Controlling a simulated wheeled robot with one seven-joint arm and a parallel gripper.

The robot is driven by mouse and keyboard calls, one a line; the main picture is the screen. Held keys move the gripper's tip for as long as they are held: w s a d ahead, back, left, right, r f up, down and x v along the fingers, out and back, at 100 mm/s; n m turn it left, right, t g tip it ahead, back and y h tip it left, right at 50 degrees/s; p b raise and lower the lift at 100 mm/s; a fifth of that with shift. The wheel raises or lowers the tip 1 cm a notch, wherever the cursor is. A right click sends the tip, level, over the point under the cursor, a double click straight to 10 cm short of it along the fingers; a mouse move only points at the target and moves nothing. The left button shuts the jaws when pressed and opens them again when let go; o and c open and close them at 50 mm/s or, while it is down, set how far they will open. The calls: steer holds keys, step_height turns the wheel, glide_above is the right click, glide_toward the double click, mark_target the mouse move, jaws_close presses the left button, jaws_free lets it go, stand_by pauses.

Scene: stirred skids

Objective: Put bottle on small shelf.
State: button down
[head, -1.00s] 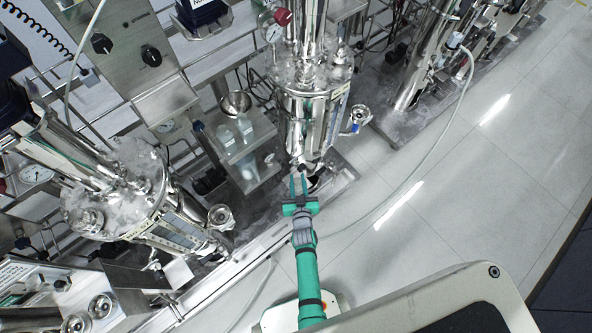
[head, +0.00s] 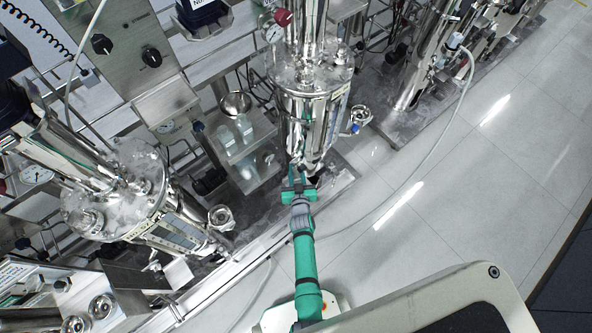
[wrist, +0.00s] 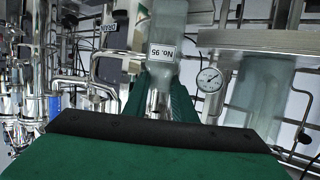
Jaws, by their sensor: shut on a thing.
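In the wrist view, a pale translucent bottle (wrist: 172,22) with a white label reading "No. 95", upside down in the picture, is between the green fingers of my gripper (wrist: 165,95). My gripper is shut on it. In the head view, my gripper (head: 298,179) is low, just below the steel vessel (head: 308,120); the held bottle cannot be made out there. A small shelf (head: 250,150) is left of that vessel, with clear bottles (head: 245,127) on its upper level. My gripper is right of and below this shelf in the picture, apart from it.
A second steel vessel (head: 120,200) stands at the left. A valve (head: 358,117) sticks out right of the middle vessel. A hose (head: 437,145) runs across the floor. A pressure gauge (wrist: 209,79) shows in the wrist view. Open floor (head: 480,200) lies to the right.

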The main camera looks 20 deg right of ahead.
steer(key=c, duration=1.5)
jaws_free()
steer(key=shift+f, duration=0.1)
steer(key=shift+o, duration=0.2)
steer(key=s+a+r+n+y, duration=0.1)
steer(key=s+a+r, duration=0.35)
steer(key=s, duration=0.45)
steer(key=s+a+r, duration=0.3)
steer(key=s+r, duration=0.2)
steer(key=s, duration=0.3)
steer(key=s+a+r+n+y, duration=0.1)
steer(key=s+a+r, duration=0.3)
steer(key=s, duration=0.5)
steer(key=s+a+r, duration=0.2)
steer(key=s+r, duration=0.2)
steer(key=r, duration=0.6)
steer(key=s+a+r+t+y, duration=0.1)
steer(key=s+a+r, duration=0.2)
steer(key=r, duration=0.7)
steer(key=shift+s+a+r+n+y, duration=0.2)
steer(key=shift+s+n+y, duration=0.15)
steer(key=shift+s, duration=0.85)
